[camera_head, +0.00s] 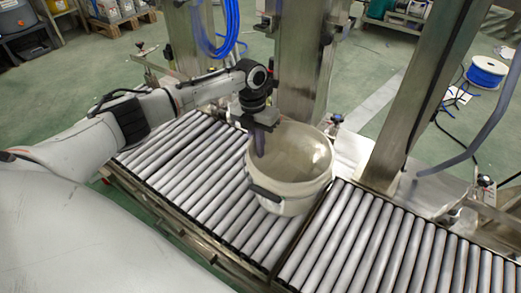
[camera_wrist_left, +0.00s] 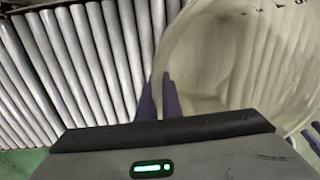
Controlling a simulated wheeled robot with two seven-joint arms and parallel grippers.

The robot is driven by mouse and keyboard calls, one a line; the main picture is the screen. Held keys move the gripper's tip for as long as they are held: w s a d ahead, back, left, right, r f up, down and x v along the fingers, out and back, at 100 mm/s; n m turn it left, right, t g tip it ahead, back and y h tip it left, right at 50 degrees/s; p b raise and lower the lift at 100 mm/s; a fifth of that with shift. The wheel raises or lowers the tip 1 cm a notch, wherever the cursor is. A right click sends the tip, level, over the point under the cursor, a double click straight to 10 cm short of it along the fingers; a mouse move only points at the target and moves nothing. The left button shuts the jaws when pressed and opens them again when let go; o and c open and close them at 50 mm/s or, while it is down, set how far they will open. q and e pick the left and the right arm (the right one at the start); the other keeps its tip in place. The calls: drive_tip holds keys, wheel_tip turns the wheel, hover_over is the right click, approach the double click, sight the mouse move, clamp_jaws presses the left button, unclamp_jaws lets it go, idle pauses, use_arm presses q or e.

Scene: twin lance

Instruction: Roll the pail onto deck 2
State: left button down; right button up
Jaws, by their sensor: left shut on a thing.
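The pail (camera_head: 290,172) is an off-white, open-topped tub with a dark handle grip on its near side. It stands upright on the roller conveyor, near the gap between the left roller deck (camera_head: 190,165) and the right roller deck (camera_head: 400,245). My left gripper (camera_head: 260,145) is at the pail's left rim, pointing down, shut on the rim wall. In the left wrist view the purple fingers (camera_wrist_left: 160,98) sit on either side of the pail's rim (camera_wrist_left: 170,50), and the pail looks empty. Which deck is number 2 cannot be read.
Steel posts (camera_head: 305,60) rise behind the conveyor, and a slanted post (camera_head: 420,90) stands at the right. Blue hoses (camera_head: 215,30) hang at the back. A blue cable spool (camera_head: 487,71) is on the floor. The right deck's rollers are clear.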

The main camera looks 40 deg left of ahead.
use_arm(q)
drive_tip(key=c, duration=1.9)
unclamp_jaws()
drive_tip(key=shift+o, duration=0.2)
